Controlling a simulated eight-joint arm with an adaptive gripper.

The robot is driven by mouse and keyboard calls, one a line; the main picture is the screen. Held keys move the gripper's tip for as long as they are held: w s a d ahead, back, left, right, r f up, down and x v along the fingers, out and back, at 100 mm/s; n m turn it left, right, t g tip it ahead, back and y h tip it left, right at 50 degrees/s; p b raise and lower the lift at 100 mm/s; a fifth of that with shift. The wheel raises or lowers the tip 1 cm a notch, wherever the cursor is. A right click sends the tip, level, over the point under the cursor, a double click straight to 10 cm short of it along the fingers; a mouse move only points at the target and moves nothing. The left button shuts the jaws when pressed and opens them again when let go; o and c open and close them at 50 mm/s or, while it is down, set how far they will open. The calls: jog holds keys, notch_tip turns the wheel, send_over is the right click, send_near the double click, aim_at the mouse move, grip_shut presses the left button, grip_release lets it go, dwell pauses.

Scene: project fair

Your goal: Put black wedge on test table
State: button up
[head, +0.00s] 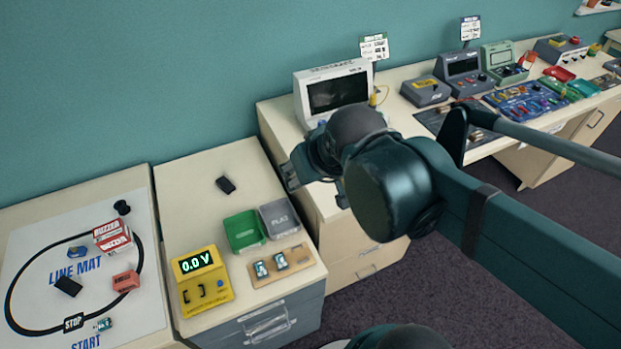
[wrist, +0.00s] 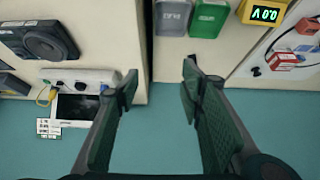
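Two small black blocks could be the black wedge: one (head: 226,185) lies alone near the back of the middle table (head: 182,207), the other (head: 68,286) lies on the line mat at the left. I cannot make out a wedge shape on either. No label says which table is the test table; the middle one carries a yellow meter (head: 203,282) reading 0.0 V. My gripper (head: 291,176) is raised to the right of the middle table, near the monitor table. In the wrist view, my gripper (wrist: 160,85) is open with nothing between its fingers.
A green bin (head: 243,231) and a grey bin (head: 279,219) stand on the middle table, behind a board (head: 287,268) with small modules. The line mat (head: 40,240) holds red boxes. A white monitor (head: 334,93) stands near my arm. The middle table's back left is clear.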

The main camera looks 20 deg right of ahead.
jog(key=shift+s+d+f, duration=0.1)
jog(key=shift+s+d, duration=0.05)
jog(key=shift+s, duration=0.4)
jog(key=shift+s+d+f, duration=0.1)
jog(key=shift+s+d, duration=0.05)
jog(key=shift+s, duration=0.35)
jog(key=shift+o, duration=0.3)
jog(key=shift+w, duration=0.15)
jog(key=w+a+f+n+g, duration=0.15)
jog(key=w+a, duration=0.25)
jog(key=w, duration=0.6)
jog(key=w+a+f+n, duration=0.1)
jog(key=w+a+f, duration=0.2)
jog(key=w, duration=0.7)
jog(key=shift+n+g+y, duration=0.75)
jog(key=shift+n+y, duration=0.05)
jog(key=shift+n, duration=0.15)
jog(key=w+a+f, duration=0.3)
jog(key=w+f, duration=0.2)
jog(key=f, duration=0.1)
jog(key=w+a+f, duration=0.4)
jog(key=w+f, duration=0.1)
jog(key=f, duration=0.1)
jog(key=w+a+f, duration=0.3)
jog(key=w+f, duration=0.3)
jog(key=f, duration=0.1)
jog(key=shift+a+b, duration=0.25)
jog(key=shift+b, duration=0.1)
